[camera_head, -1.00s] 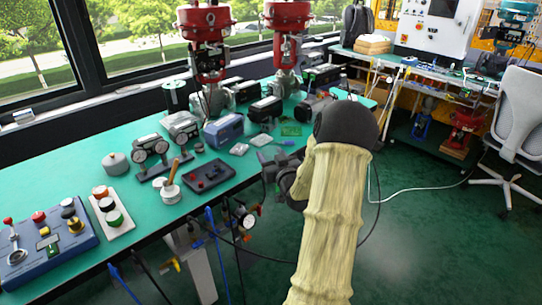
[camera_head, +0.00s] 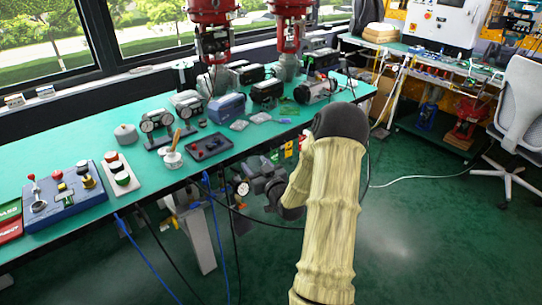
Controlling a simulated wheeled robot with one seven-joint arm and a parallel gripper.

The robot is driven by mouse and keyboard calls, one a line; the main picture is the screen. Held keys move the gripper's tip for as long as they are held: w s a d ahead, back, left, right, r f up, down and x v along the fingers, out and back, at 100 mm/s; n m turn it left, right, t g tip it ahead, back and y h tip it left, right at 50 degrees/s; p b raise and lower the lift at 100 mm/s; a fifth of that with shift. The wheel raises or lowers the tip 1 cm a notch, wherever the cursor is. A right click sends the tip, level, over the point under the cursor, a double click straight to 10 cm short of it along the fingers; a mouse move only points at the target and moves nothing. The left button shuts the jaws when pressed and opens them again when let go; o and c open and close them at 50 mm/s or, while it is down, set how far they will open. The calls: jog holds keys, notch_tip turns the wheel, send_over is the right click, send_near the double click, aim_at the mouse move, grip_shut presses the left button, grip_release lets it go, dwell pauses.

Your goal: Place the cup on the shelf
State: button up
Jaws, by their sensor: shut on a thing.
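My gripper (camera_head: 268,186) hangs below the front edge of the green-topped bench, left of my arm. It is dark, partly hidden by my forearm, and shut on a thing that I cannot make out. I cannot identify a cup in its jaws. A small pale pot (camera_head: 173,160) with a brown stick in it stands on the bench near the front edge. A low green shelf board (camera_head: 447,138) shows under the far right bench, with a blue and a red device on it.
The green bench (camera_head: 70,160) carries gauges, a blue control box (camera_head: 62,200), a black box (camera_head: 208,147) and red-topped valves (camera_head: 213,30). Cables hang below its front edge. A grey chair (camera_head: 522,110) stands at the right. The green floor between is open.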

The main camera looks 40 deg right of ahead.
jog(key=s+a+f+n+y, duration=0.1)
jog(key=a+f, duration=0.4)
jog(key=a, duration=0.7)
jog(key=s+a+f+n+y, duration=0.2)
jog(key=a+f+y, duration=0.3)
jog(key=a, duration=0.7)
jog(key=shift+f+n+g+y, duration=0.3)
jog(key=shift+f+n+y, duration=0.15)
jog(key=shift+n, duration=0.25)
jog(key=shift+a, duration=0.1)
